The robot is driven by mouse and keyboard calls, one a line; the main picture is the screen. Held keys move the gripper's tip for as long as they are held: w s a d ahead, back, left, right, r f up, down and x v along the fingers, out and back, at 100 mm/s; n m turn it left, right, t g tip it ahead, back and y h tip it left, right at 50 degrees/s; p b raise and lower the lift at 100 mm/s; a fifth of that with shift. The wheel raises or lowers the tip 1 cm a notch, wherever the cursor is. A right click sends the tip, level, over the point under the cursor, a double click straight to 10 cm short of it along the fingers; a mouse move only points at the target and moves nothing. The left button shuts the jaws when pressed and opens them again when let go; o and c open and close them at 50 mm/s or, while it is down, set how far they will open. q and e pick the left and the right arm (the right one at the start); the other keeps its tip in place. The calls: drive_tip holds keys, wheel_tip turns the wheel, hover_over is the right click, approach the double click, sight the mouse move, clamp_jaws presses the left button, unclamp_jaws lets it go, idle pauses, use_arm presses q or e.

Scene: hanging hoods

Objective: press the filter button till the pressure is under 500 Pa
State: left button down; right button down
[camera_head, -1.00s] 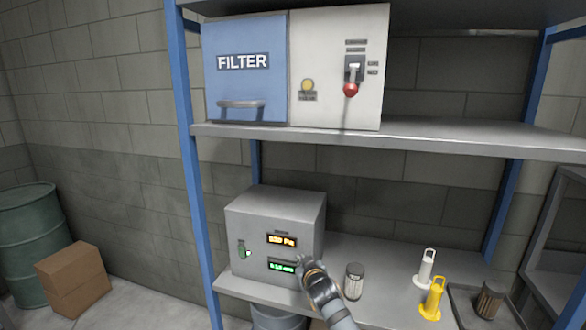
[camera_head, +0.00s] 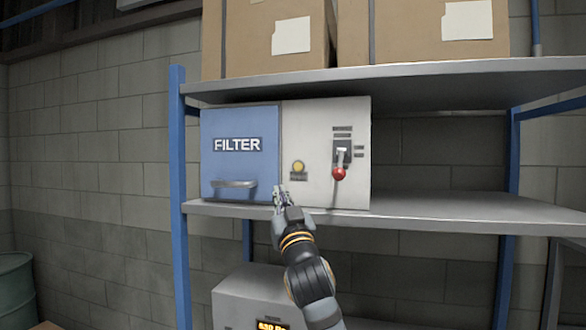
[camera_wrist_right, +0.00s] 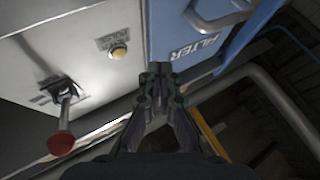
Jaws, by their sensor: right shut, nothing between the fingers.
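The filter unit (camera_head: 330,120) stands on the middle shelf, with a blue door (camera_head: 225,165) marked FILTER and a white panel. A round yellow button (camera_head: 298,167) is on the panel; it also shows in the right wrist view (camera_wrist_right: 118,53). My right gripper (camera_head: 280,190) is shut and empty, just below and left of the button in the head view and apart from it in the wrist view (camera_wrist_right: 160,72). The grey meter box (camera_head: 245,292) below is cut off by the frame; its orange Pa display (camera_head: 271,325) is only partly legible. My left gripper is out of view.
A lever with a red knob (camera_head: 339,174) sticks out right of the button. The door has a metal handle (camera_head: 234,184). Cardboard boxes (camera_head: 265,55) stand on the top shelf. The middle shelf (camera_head: 450,208) is clear to the right.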

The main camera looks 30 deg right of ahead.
sight(296, 170)
drive_tip(key=s+r+t+h, duration=0.1)
drive_tip(key=s+r, duration=0.2)
drive_tip(key=r, duration=0.2)
drive_tip(key=shift+a+r, duration=0.3)
drive_tip(key=shift+w+d+b, duration=0.15)
drive_tip(key=shift+w+d, duration=1.3)
drive_tip(key=shift+d, duration=0.25)
drive_tip(key=shift+w+d+b, duration=0.15)
drive_tip(key=shift+w+d, duration=1.25)
drive_tip(key=shift+d, duration=0.25)
drive_tip(key=shift+d, duration=0.1)
drive_tip(key=shift+w+d, duration=0.2)
drive_tip(key=shift+w, duration=0.05)
